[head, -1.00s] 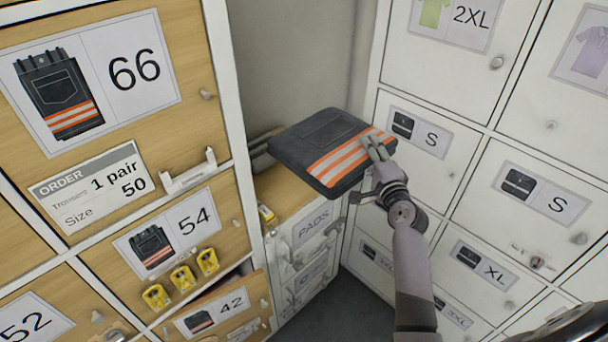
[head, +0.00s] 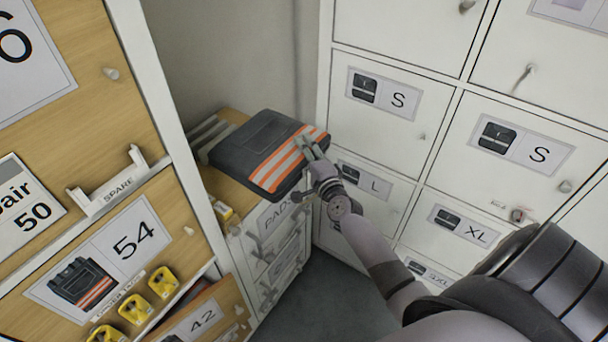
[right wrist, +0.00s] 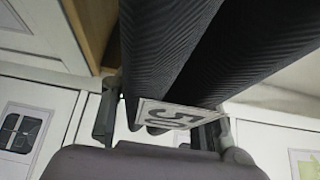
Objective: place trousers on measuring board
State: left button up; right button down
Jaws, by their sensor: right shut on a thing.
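The folded dark trousers (head: 262,140) with orange and pale stripes are in my right gripper (head: 312,148), which is shut on their striped right edge. They are roughly level, over the wooden top (head: 226,189) of a low cabinet; I cannot tell whether they touch it. In the right wrist view the dark ribbed fabric (right wrist: 165,50) sits between the fingers, with a white label (right wrist: 178,114) reading 50. Grey slats (head: 203,136) show behind the trousers on the cabinet top. I cannot make out a measuring board for certain. My left gripper is not in view.
White lockers (head: 395,120) stand close on the right, wooden compartments (head: 95,130) on the left. Several yellow items (head: 163,281) hang below left. The low cabinet (head: 275,262) has protruding handles.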

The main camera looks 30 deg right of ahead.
jog(key=shift+f+b, duration=0.3)
jog(key=shift+f, duration=0.75)
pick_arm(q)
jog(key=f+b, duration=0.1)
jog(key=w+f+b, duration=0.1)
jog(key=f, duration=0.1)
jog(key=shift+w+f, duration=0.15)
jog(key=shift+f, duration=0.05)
pick_arm(e)
notch_tip(320, 180, down, 4)
jog(key=shift+r, duration=0.1)
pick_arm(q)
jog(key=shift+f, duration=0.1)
pick_arm(e)
jog(key=c, duration=1.3)
grip_release()
jog(key=shift+f, duration=0.25)
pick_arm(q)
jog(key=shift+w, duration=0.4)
pick_arm(e)
jog(key=o, duration=0.4)
jog(key=shift+s, duration=0.1)
jog(key=shift+c, duration=0.2)
